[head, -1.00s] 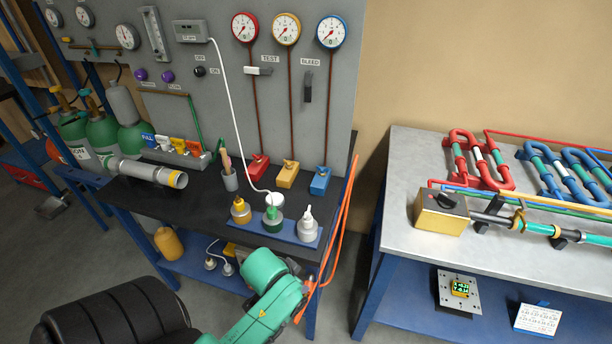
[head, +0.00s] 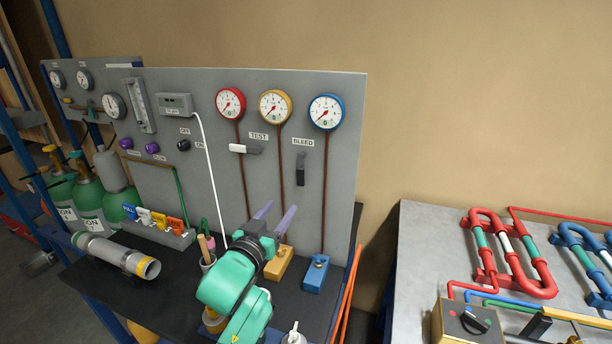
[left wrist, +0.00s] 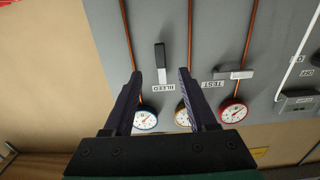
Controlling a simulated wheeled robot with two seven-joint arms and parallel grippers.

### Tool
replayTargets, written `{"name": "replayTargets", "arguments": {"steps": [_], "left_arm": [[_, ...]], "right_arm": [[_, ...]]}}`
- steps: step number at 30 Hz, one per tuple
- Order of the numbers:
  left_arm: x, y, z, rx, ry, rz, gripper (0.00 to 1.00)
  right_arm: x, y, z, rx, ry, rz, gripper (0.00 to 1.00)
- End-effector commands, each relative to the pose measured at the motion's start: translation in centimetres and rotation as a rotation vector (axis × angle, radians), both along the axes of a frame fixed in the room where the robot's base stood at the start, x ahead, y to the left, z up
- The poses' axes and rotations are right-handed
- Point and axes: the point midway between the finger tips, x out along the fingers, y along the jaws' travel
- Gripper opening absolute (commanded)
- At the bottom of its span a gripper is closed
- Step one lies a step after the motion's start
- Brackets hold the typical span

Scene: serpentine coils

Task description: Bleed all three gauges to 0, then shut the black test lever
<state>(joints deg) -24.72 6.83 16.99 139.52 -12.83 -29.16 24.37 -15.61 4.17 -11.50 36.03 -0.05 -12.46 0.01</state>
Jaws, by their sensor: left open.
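Three gauges are on the grey panel: red-rimmed (head: 230,103), yellow-rimmed (head: 275,107) and blue-rimmed (head: 326,112). Their needles are too small to read surely. By the TEST label, a lever (head: 239,149) with a pale handle lies horizontal. Under the BLEED label, a lever (head: 300,172) with a black handle hangs straight down. My left gripper (head: 277,213) is open and empty, pointing at the panel below the levers. In the left wrist view, upside down, the bleed lever (left wrist: 160,55) shows between the fingers (left wrist: 160,73), beyond their tips. My right gripper is out of view.
Yellow (head: 279,262) and blue (head: 317,272) blocks stand on the black bench below the panel. A manifold with coloured levers (head: 158,222) and a grey pipe (head: 118,255) lie left. A pipework table (head: 420,250) stands right.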

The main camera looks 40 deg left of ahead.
Motion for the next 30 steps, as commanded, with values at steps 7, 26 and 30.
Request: {"name": "replayTargets", "arguments": {"steps": [7, 26, 30], "left_arm": [[5.0, 1.7, 0.5, 0.001, 0.0, 0.0, 0.57], [13.4, 4.6, -0.3, 0.0, 0.003, 0.0, 0.57], [13.3, 4.6, -0.3, 0.0, 0.003, 0.0, 0.27]], "right_arm": [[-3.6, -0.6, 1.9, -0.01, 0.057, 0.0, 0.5], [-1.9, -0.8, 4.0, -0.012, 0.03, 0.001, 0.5], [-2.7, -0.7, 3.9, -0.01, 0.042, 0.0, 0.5]]}}
